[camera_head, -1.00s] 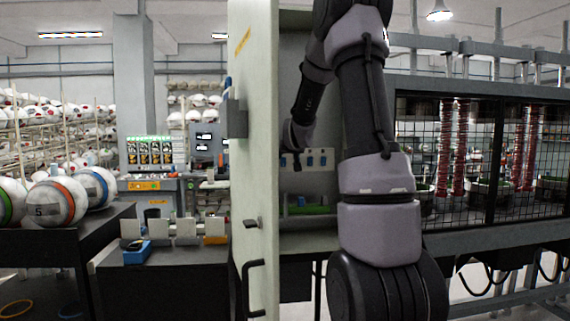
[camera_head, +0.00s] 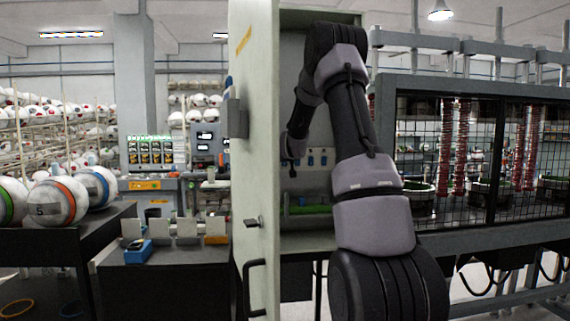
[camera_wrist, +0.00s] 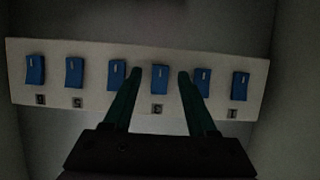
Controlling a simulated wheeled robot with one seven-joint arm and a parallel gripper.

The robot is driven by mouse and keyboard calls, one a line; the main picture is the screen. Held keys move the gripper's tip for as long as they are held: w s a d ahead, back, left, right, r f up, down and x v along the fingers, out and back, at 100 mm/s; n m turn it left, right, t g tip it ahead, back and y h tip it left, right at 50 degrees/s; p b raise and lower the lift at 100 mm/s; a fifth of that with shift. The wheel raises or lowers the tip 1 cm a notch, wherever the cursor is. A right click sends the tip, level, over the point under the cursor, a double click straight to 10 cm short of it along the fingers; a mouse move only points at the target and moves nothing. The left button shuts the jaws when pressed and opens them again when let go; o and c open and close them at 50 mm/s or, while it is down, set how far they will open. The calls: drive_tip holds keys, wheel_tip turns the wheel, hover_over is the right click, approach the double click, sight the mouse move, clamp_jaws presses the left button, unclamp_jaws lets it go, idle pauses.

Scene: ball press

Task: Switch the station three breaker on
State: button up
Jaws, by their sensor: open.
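A pale breaker strip (camera_wrist: 140,100) with a row of several blue breaker switches runs across the wrist view. The breaker above the label that reads 3 (camera_wrist: 160,78) is in the middle. My gripper (camera_wrist: 159,76) is open, with one dark green finger on each side of that breaker. The fingers overlap the edges of the neighbouring breakers (camera_wrist: 117,74) and (camera_wrist: 203,80) in the picture. I cannot tell whether they touch anything. In the head view, my arm reaches into the open cabinet (camera_head: 320,13), and part of the breaker strip (camera_head: 321,158) shows behind it.
The cabinet door (camera_head: 255,110) stands open left of my arm. A green item (camera_head: 308,210) lies low inside the cabinet. A mesh-fronted press (camera_head: 480,155) stands to the right. A dark bench (camera_head: 165,275) and a table with balls (camera_head: 60,200) stand to the left.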

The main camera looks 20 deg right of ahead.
clamp_jaws()
drive_tip(key=shift+f+t, duration=0.3)
drive_tip(key=shift+t, duration=0.2)
drive_tip(key=shift+f+t+h, duration=0.15)
drive_tip(key=shift+t+h, duration=0.25)
drive_tip(key=shift+t, duration=0.5)
unclamp_jaws()
